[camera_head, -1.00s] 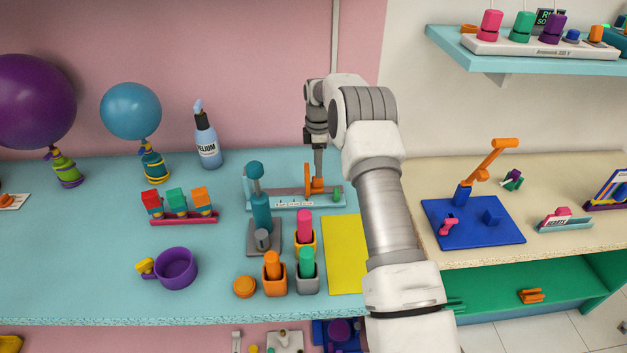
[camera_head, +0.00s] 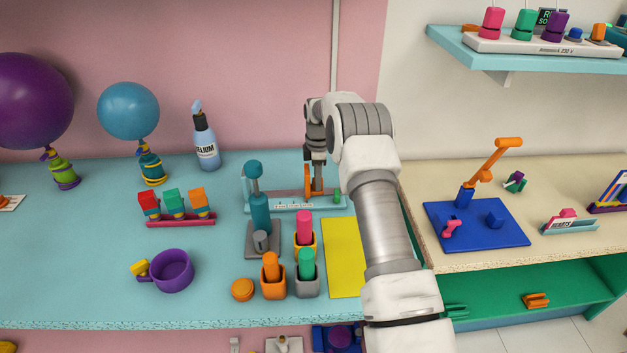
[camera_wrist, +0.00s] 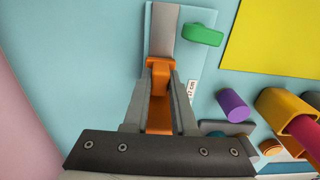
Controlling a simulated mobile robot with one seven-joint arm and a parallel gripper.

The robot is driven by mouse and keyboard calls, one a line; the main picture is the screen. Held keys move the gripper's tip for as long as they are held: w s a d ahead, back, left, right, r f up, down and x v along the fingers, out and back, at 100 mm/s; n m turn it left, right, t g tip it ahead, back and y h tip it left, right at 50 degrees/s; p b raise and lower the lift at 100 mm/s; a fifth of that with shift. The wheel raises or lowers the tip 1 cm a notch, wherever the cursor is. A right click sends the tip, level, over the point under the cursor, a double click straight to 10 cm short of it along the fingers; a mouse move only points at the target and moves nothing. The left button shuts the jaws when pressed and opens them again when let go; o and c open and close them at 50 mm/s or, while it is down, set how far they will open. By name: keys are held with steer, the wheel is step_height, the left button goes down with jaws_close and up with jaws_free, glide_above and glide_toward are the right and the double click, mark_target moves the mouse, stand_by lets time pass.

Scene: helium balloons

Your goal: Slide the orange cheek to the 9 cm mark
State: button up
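The orange cheek (camera_head: 307,181) stands upright on the pale blue slide gauge (camera_head: 262,207), right of the gauge's middle. In the wrist view the cheek (camera_wrist: 160,116) fills the gap between the two grey fingers of my gripper (camera_wrist: 161,85). My gripper (camera_head: 317,187) points down at the cheek in the head view and looks shut on it. A small label with a cm reading (camera_wrist: 191,93) lies beside the rail, only partly legible. A green piece (camera_wrist: 203,34) sits at the rail's end, beyond the cheek. The scale's marks are too small to read.
A teal pump (camera_head: 259,205) stands just in front of the gauge's left part. Cups with pink, orange and green handles, such as the orange cup (camera_head: 273,284), stand nearer the front. A yellow sheet (camera_head: 343,258) lies to the right.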

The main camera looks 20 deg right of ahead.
jaws_close()
steer(key=shift+w+a, duration=0.25)
steer(key=shift+a, duration=0.75)
steer(key=shift+w+a, duration=0.2)
steer(key=shift+a, duration=0.8)
steer(key=shift+w+a+b, duration=0.15)
steer(key=shift+a+b, duration=0.05)
steer(key=shift+a, duration=0.55)
steer(key=shift+w+a+b, duration=0.15)
steer(key=shift+a+b, duration=0.05)
steer(key=shift+a, duration=0.55)
steer(key=o, duration=0.7)
jaws_free()
steer(key=shift+r+p, duration=1.55)
steer(key=shift+r, duration=1.45)
